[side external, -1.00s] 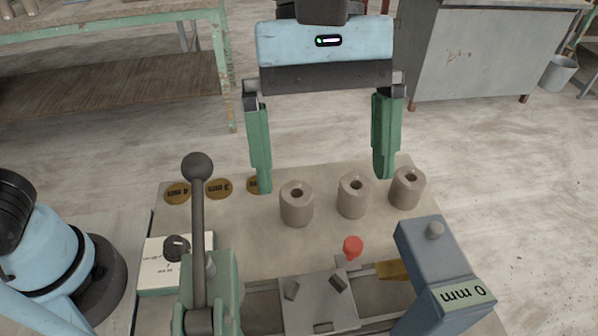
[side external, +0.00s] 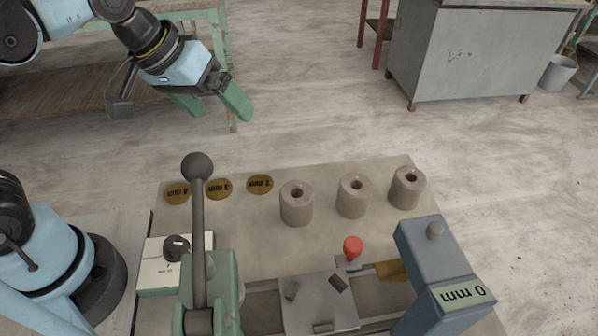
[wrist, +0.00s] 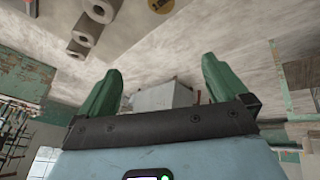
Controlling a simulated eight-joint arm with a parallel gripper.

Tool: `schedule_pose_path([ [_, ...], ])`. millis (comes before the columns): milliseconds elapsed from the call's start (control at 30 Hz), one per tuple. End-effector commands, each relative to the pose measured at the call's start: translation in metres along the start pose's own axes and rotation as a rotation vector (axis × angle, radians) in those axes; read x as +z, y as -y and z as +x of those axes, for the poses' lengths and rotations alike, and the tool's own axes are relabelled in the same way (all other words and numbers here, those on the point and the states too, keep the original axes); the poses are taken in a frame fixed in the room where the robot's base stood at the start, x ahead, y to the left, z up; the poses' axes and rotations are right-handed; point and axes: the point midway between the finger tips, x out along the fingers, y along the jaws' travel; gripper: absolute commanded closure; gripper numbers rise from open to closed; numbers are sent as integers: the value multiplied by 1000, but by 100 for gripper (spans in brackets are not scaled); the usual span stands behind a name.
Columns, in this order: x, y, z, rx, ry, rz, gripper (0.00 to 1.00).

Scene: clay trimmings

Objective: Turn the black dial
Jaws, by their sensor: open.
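The black dial (side external: 177,247) sits on a white box with a printed face (side external: 160,272) at the left side of the work board, just left of the lever. My gripper (side external: 213,112) is up in the air at the upper left, beyond the board's far edge, well apart from the dial. Its two green fingers are spread with nothing between them. In the wrist view the green fingers (wrist: 158,85) also stand wide apart and empty. The dial does not show in the wrist view.
A tall lever with a ball knob (side external: 197,167) stands right beside the dial box. Several brass discs (side external: 219,189) and clay cylinders (side external: 297,204) line the board. A red knob (side external: 352,247) and a grey-blue block marked 0 mm (side external: 432,262) are at the right.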

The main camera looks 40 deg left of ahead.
Motion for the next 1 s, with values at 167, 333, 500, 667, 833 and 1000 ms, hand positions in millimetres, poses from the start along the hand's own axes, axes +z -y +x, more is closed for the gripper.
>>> schedule_pose_path([
  [167,9,54,14,-88,-137,174,0],
  [333,11,69,16,-126,-177,247,18],
  [500,1,63,-8,-127,-179,254,39],
  [667,-17,52,-47,-126,-177,253,39],
  [833,-37,41,-90,-126,-177,252,39],
  [1000,-7,14,-92,-80,-51,99,39],
])
